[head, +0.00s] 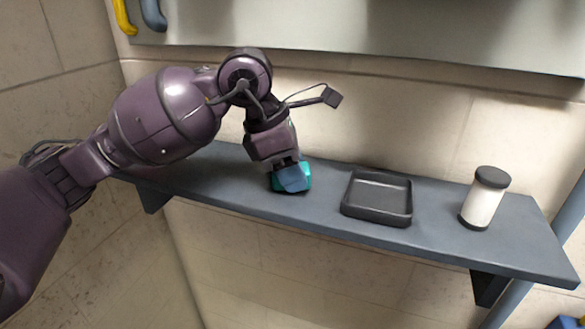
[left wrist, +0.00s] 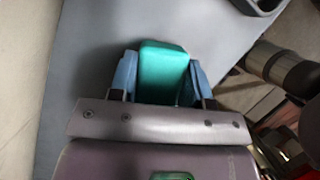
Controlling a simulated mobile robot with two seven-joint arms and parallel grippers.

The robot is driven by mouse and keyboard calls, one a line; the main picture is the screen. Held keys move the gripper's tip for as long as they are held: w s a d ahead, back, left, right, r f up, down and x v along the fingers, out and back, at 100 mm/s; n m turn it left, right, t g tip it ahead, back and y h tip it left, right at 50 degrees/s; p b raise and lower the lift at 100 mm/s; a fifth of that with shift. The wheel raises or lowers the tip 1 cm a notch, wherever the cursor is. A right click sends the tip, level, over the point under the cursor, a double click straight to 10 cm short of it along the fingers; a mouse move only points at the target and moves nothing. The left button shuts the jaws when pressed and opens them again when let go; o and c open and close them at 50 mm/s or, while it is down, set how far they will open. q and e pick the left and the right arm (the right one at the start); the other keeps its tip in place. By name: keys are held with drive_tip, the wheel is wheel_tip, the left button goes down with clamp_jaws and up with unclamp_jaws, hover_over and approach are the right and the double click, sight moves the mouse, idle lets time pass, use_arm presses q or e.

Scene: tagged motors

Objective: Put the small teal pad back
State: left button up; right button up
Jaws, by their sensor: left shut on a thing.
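The small teal pad (head: 305,177) is at my left gripper on the blue-grey shelf (head: 240,193), left of the black tray. My left gripper (head: 290,178) points down, its blue fingers shut on the pad. In the left wrist view the teal pad (left wrist: 163,72) sits between the two blue fingers of the left gripper (left wrist: 162,78). The pad is at or just above the shelf surface; I cannot tell whether it touches. The fingers hide part of it in the head view. My right gripper is not in view.
An empty black tray (head: 376,219) stands on the shelf to the right of the pad. A white jar with black lid (head: 482,205) stands further right. The shelf between gripper and tray is clear. A grey panel (head: 400,30) hangs on the wall above.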

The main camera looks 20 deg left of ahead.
use_arm(q)
drive_tip(key=o, duration=0.7)
drive_tip(key=shift+f, duration=0.1)
drive_tip(key=shift+o, duration=1)
drive_tip(key=shift+r, duration=0.35)
drive_tip(key=v, duration=1.1)
drive_tip(key=shift+a+r+b, duration=0.2)
drive_tip(key=shift+r+b, duration=0.1)
drive_tip(key=shift+b, duration=0.05)
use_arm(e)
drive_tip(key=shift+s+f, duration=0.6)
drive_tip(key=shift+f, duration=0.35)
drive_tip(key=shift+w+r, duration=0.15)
